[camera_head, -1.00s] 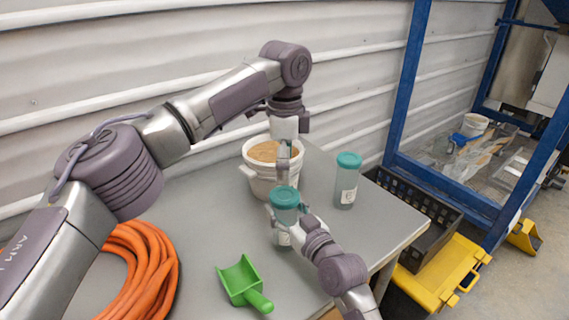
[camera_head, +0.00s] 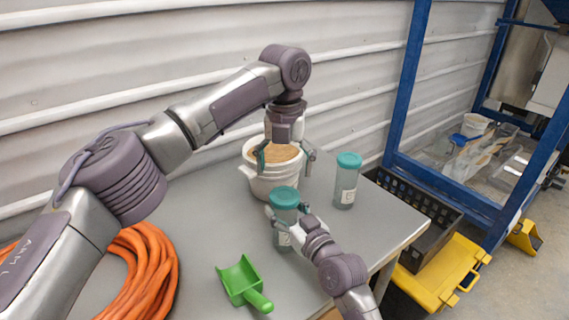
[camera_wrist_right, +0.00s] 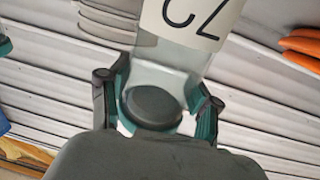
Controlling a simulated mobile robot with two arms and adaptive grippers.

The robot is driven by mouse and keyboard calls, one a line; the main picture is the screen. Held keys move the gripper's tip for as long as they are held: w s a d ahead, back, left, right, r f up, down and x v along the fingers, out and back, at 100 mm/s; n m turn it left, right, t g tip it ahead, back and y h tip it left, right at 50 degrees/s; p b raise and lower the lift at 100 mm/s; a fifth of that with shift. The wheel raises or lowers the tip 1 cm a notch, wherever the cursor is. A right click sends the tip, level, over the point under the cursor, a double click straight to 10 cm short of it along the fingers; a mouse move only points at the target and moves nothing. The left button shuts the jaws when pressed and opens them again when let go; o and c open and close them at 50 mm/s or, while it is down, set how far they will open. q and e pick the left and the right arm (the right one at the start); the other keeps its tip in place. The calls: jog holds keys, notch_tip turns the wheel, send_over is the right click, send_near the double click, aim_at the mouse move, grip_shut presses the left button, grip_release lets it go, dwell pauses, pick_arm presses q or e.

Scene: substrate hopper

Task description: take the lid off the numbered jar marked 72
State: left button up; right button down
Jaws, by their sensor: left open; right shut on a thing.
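The jar (camera_head: 284,236) is a clear container with a teal lid (camera_head: 285,197) on it, standing upright on the grey table. My right gripper (camera_head: 284,218) is shut around its body below the lid. In the right wrist view the jar's white label (camera_wrist_right: 190,18) shows large upside-down digits, cut off by the top edge, that look like 72. My right fingers (camera_wrist_right: 162,108) close on the jar there. My left gripper (camera_head: 286,158) points down, open and empty, above and behind the lid, in front of the bucket, apart from the lid.
A white bucket (camera_head: 265,186) with brown contents stands behind the jar. A second teal-lidded jar (camera_head: 344,190) stands to the right. A green scoop (camera_head: 243,282) and an orange hose coil (camera_head: 150,270) lie in front and left. A black crate (camera_head: 425,205) is beyond the table's right edge.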

aim_at(285, 195)
pick_arm(q)
notch_tip(285, 195, down, 7)
jog(key=shift+f, duration=0.2)
dwell(0.3)
